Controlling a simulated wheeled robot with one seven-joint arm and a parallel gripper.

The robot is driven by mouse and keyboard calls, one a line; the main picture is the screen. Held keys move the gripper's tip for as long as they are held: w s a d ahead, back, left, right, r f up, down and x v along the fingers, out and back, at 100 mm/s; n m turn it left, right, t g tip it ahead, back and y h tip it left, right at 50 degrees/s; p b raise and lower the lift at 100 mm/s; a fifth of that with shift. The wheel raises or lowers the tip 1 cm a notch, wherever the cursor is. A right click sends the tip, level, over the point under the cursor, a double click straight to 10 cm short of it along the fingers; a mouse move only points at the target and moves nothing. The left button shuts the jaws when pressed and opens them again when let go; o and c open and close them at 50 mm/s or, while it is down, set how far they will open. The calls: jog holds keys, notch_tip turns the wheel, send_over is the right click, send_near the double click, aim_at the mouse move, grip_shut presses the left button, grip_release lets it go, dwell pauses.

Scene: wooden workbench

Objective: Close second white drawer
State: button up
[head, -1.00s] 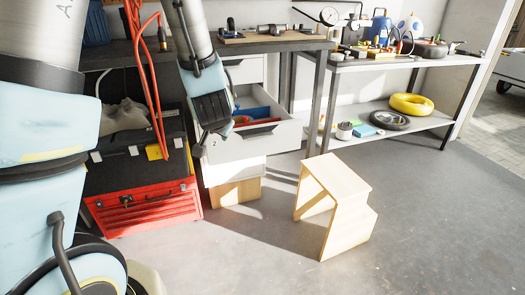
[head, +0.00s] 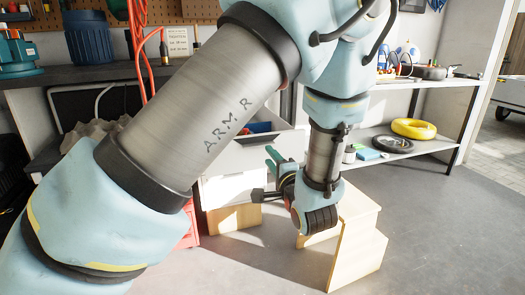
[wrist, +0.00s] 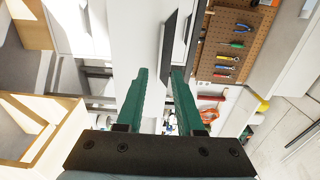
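The second white drawer (head: 293,143) stands pulled out of the white cabinet in the head view. My arm covers much of it, and a blue item inside shows beside the arm. The closed white front (head: 232,186) below it is partly visible. My gripper (head: 268,175) is in front of the cabinet, low and close to the drawer front; contact cannot be told. In the wrist view my gripper (wrist: 160,88) has its two green fingers apart, with nothing seen held between them. White cabinet surfaces (wrist: 115,35) show beyond the fingers there.
A wooden step stool (head: 350,240) stands close to the right of my gripper. A shelf (head: 400,140) with a yellow ring is farther right. A red toolbox (head: 190,228) is mostly hidden behind my arm. A pegboard (wrist: 232,45) with tools shows in the wrist view. Floor at right is clear.

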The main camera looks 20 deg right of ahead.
aim_at(261, 146)
jog(key=w, duration=0.7)
jog(key=shift+w+d, duration=0.1)
jog(key=shift+d, duration=0.3)
jog(key=shift+c, duration=0.3)
grip_shut()
dwell(0.6)
